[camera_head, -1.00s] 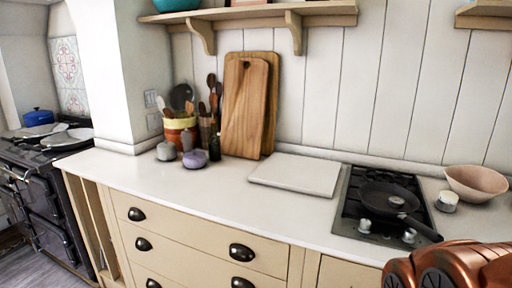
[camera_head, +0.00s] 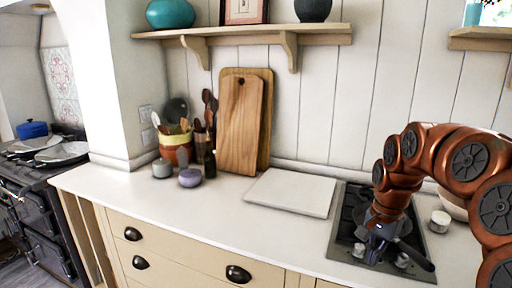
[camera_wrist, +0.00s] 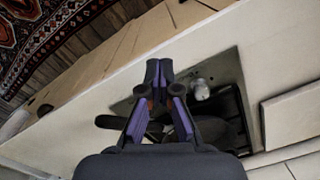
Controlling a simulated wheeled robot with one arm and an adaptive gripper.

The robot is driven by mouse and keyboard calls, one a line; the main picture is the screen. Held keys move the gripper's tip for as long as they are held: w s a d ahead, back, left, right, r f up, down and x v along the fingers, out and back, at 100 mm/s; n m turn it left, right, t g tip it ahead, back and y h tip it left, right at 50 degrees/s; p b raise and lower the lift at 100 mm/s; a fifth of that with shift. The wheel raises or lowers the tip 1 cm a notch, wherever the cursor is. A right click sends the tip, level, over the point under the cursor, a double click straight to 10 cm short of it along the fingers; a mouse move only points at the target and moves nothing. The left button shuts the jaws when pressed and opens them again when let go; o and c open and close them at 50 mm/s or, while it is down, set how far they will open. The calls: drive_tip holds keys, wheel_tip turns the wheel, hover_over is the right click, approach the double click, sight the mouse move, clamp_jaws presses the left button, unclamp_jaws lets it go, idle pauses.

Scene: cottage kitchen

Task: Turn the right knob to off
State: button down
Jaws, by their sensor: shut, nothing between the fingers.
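The black hob (camera_head: 345,225) is set in the white counter. Its left knob (camera_head: 359,250) and right knob (camera_head: 403,261) are pale and sit along its front edge. My gripper (camera_head: 374,256) is over the hob's front, between the two knobs in the head view. It is shut and empty. In the wrist view my gripper (camera_wrist: 159,66) points toward the counter's front edge, and the left knob (camera_wrist: 201,90) shows beside it. The right knob is hidden there behind the fingers. I cannot tell whether a finger touches a knob, or either knob's setting.
A black pan stands on the hob, mostly behind my arm; its handle (camera_head: 416,257) reaches over the right front, near the right knob. A white board (camera_head: 290,192) lies left of the hob. A small white jar (camera_head: 440,221) and a partly hidden bowl stand right.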

sight(402, 260)
drive_tip(key=shift+w+d+f+m+h+p, duration=0.1)
drive_tip(key=shift+w+d+f+m+p, duration=0.3)
drive_tip(key=shift+w+d+m, duration=1.15)
drive_tip(key=shift+w+d+f+m+h+p, duration=0.1)
drive_tip(key=shift+w+d+f+m+p, duration=0.45)
drive_tip(key=shift+d, duration=1.85)
drive_tip(key=shift+w+d+f+m+h+p, duration=0.1)
drive_tip(key=shift+w+d+f+m+p, duration=0.2)
drive_tip(key=shift+w+d+m, duration=1.3)
drive_tip(key=shift+n, duration=0.5)
drive_tip(key=f+b, duration=0.2)
drive_tip(key=f, duration=0.3)
drive_tip(key=shift+s+d+b, duration=0.35)
drive_tip(key=shift+d+b, duration=0.05)
drive_tip(key=shift+w+b, duration=0.55)
drive_tip(key=shift+b, duration=0.8)
drive_tip(key=shift+a+f, duration=0.1)
drive_tip(key=shift+a, duration=0.05)
drive_tip(key=shift+a+b, duration=0.15)
drive_tip(key=shift+b, duration=0.15)
drive_tip(key=shift+s+a, duration=0.1)
drive_tip(key=shift+a, duration=0.05)
